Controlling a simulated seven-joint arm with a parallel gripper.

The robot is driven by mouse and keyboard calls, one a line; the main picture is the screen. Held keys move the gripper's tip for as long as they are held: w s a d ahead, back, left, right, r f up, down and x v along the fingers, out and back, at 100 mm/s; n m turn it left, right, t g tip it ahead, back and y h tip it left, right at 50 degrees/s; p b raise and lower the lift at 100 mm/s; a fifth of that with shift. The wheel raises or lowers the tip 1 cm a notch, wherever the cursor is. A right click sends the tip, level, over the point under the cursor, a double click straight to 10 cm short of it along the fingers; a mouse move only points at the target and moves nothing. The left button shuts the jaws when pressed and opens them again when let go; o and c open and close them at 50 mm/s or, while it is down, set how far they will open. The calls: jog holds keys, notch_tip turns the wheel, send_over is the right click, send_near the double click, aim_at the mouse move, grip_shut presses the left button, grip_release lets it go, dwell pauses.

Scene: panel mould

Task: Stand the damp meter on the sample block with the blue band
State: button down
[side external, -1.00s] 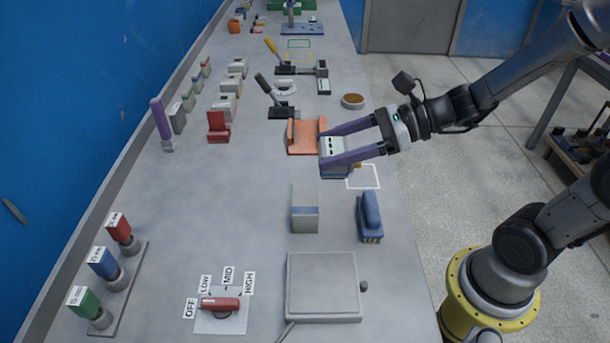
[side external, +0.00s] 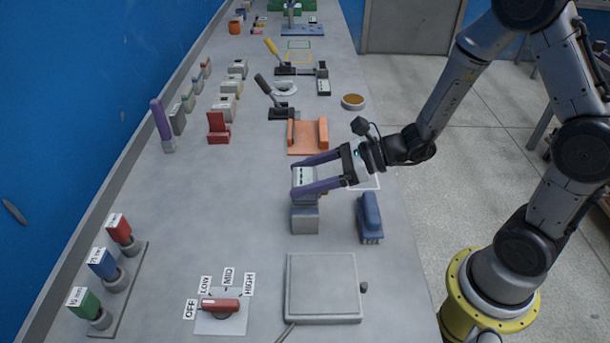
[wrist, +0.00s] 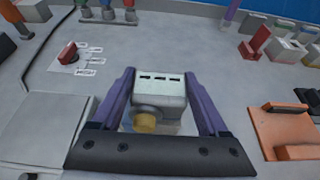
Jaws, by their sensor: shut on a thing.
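The damp meter (side external: 306,174) is a pale grey box with dark slots on its face and a bluish lower part. My gripper (side external: 298,178) is shut on it, one purple finger on each side. The meter also shows between the fingers in the wrist view (wrist: 160,88), with a yellow round part (wrist: 145,122) on its near side. The grey sample block with the blue band (side external: 304,222) stands on the bench directly below the meter in the side view. Its top is mostly hidden by the meter and fingers. I cannot tell whether they touch.
A blue brush-like object (side external: 370,218) stands close right of the block. A flat grey slab (side external: 322,288) lies in front, and an orange cradle (side external: 307,137) is behind. A red dial switch (side external: 220,305) is at front left. The bench left of the block is clear.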

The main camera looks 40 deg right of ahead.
jog(key=shift+f, duration=0.15)
grip_release()
